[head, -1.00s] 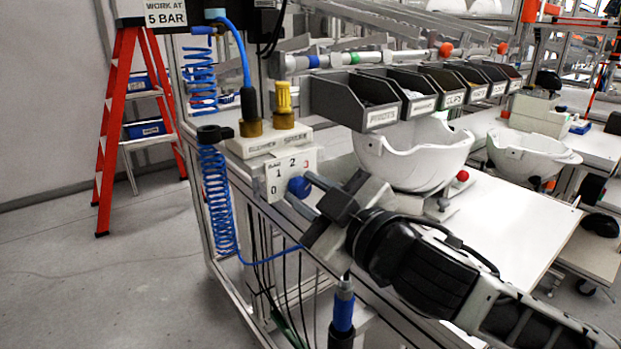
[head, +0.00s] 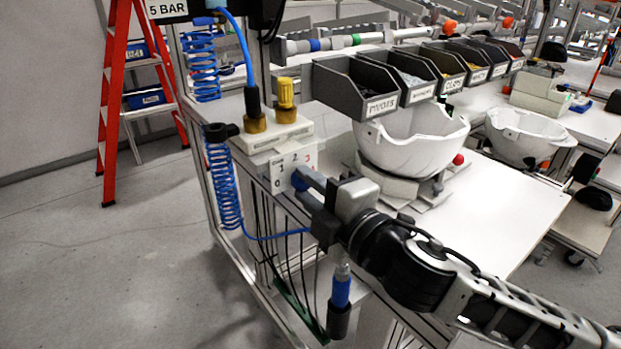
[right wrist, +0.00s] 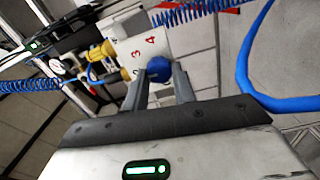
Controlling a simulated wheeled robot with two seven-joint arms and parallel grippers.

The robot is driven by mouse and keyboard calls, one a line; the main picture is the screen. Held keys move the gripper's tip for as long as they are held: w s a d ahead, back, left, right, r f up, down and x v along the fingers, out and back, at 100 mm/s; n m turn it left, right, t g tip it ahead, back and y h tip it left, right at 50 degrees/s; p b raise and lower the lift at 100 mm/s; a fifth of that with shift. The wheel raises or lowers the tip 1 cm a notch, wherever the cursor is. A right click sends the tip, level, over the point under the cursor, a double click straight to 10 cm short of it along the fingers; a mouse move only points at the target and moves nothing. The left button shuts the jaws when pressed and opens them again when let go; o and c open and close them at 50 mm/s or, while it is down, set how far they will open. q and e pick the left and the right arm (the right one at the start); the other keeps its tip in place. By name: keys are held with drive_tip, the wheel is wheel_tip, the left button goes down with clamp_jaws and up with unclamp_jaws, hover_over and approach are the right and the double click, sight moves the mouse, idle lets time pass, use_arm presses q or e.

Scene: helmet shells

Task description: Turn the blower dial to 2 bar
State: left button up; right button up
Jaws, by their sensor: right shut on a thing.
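The blower dial (head: 298,181) is a small round blue knob on a white plate (head: 290,160) with red and black numbers, at the front of the workbench. It also shows in the right wrist view (right wrist: 159,68), with 3 and 4 readable on the plate beyond it. My right gripper (head: 303,180) reaches in from the right and is shut on the knob. In the right wrist view its two fingers (right wrist: 161,76) stand on either side of the knob. Any pointer mark on the knob is hidden or too small to read. My left gripper is not in view.
A white block with yellow fittings (head: 286,95) sits above the plate. A white helmet shell (head: 410,145) stands behind my wrist, below grey labelled bins (head: 370,95). A blue coiled hose (head: 223,185) hangs left of the dial. A red ladder (head: 115,90) stands by the wall.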

drive_tip(key=shift+n, duration=0.6)
drive_tip(key=o, duration=1)
